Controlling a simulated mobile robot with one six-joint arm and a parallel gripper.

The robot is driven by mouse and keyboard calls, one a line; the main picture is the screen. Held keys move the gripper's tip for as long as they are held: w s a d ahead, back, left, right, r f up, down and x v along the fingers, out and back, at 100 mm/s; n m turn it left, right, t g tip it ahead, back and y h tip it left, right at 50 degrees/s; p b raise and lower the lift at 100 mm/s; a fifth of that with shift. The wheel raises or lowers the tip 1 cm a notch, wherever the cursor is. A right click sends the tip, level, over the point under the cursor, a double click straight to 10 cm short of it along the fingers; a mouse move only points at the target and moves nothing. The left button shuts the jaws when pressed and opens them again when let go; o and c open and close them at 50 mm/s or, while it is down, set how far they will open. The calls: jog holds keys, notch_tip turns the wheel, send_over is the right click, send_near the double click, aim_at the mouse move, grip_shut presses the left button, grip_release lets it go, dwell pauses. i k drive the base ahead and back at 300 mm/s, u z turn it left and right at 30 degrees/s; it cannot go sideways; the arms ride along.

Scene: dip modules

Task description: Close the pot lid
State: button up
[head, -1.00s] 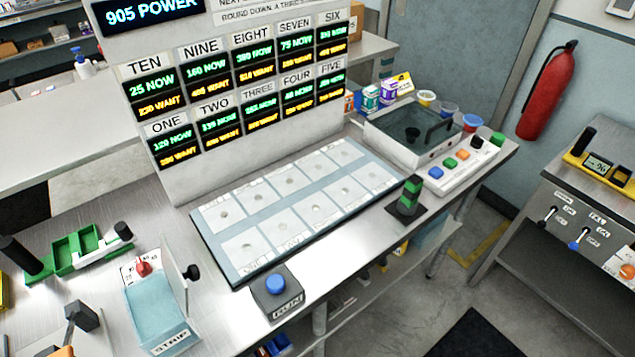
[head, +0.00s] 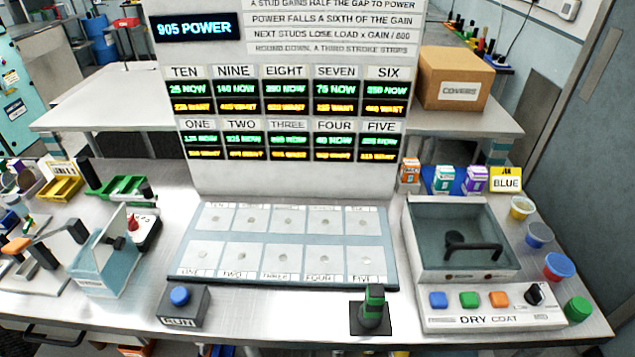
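Several small pots stand along the right side of the bench: a yellowish one (head: 522,208), a grey-blue one (head: 539,235), a red one with a blue top (head: 559,266) and a green one (head: 578,309). Beside them is the DRY COAT box (head: 412,235), with a grey basin and a dark bar handle (head: 472,246) across its front part. I cannot tell whether a clear cover lies over the basin, nor which pot tops are loose lids. My gripper is not in view.
Coloured buttons and a black knob (head: 535,292) line the box's front panel. A green and black block (head: 373,311) stands at the front edge. A numbered stud plate (head: 390,270) fills the middle. A RUN button (head: 181,296) and a STRIP tray (head: 105,262) are at left.

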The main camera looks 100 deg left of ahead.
aim_at(111, 239)
jog(key=i, duration=0.5)
jog(key=u, duration=1.3)
jog(key=k, duration=0.1)
jog(key=u, duration=3.35)
jog(key=i, duration=0.95)
jog(key=z, duration=1.15)
